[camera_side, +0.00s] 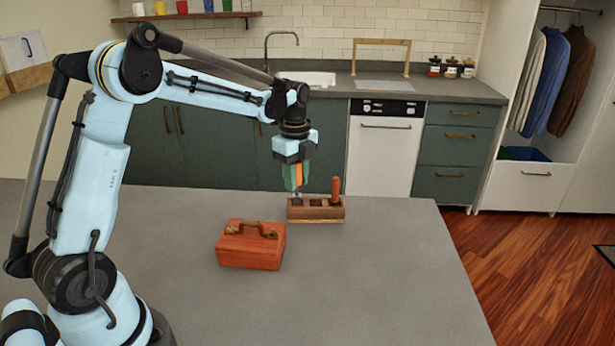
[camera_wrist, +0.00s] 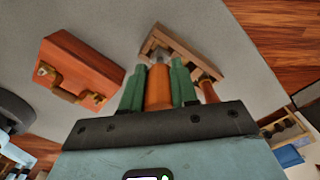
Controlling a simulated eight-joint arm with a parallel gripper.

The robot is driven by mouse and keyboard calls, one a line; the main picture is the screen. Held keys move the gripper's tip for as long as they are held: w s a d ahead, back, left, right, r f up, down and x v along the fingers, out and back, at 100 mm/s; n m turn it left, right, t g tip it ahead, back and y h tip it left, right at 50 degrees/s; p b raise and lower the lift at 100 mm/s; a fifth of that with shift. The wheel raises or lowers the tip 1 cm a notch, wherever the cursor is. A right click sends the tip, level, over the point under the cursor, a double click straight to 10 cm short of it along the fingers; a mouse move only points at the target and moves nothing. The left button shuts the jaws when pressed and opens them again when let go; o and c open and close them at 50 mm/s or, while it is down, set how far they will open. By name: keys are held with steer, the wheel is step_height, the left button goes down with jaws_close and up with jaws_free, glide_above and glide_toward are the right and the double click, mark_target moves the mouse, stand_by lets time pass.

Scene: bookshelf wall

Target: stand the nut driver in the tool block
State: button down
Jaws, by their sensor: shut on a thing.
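My gripper (camera_side: 297,178) has green fingers, and they are shut on the orange handle of the nut driver (camera_side: 299,174). In the wrist view the handle (camera_wrist: 159,88) sits between the two fingers (camera_wrist: 158,92), with its grey shaft pointing at the tool block. The nut driver hangs upright, shaft down. The wooden tool block (camera_side: 325,215) stands on the grey table below; it also shows in the wrist view (camera_wrist: 190,52). The shaft end is at the block's left slot; I cannot tell how far it is inside.
A second tool with a red-orange handle (camera_side: 336,189) stands in the block's right end. A red toolbox (camera_side: 240,252) with a brass-coloured handle is on the table left of the block. The table right and front of the block is clear.

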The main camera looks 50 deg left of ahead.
mark_target(296, 195)
steer(key=shift+f, duration=0.25)
steer(key=shift+f, duration=0.3)
steer(key=shift+f, duration=0.7)
steer(key=shift+f, duration=0.35)
steer(key=shift+f, duration=0.2)
steer(key=c, duration=0.8)
jaws_free()
steer(key=shift+o, duration=0.3)
